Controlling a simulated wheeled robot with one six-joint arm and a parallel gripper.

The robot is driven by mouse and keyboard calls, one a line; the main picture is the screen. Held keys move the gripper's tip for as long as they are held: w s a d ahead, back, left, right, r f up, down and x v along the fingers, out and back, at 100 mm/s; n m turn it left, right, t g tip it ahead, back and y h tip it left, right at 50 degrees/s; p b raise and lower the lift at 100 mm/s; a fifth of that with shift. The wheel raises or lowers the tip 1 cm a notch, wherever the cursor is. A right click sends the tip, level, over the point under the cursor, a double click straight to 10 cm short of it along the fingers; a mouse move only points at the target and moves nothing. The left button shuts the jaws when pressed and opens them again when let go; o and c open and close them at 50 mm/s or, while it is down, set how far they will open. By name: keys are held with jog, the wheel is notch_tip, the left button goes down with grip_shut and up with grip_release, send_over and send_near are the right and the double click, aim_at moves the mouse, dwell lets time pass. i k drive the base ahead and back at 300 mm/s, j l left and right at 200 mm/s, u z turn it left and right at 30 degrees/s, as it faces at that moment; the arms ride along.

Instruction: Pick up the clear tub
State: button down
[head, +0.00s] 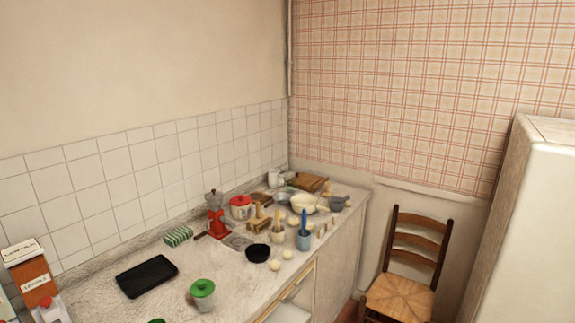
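No clear tub can be made out for certain. A small tub with a green lid (202,292) stands near the front of the counter, and its pale body may be see-through. Another green bit (157,321) shows at the bottom edge, mostly cut off. A greyish bowl (283,198) at the far end is too small to tell if it is clear. My gripper is not in view.
The counter (120,308) runs to the far corner. A black tray (147,276) lies left of the green-lidded tub. A black bowl (257,252), red grinder (215,226), blue-grey cup (303,240) and cream bowl (303,203) crowd farther back. A chair (402,290) stands right.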

aim_at(206, 304)
jog(key=i+j+u, duration=0.5)
jog(key=j+u, duration=0.25)
jog(key=i+u, duration=0.35)
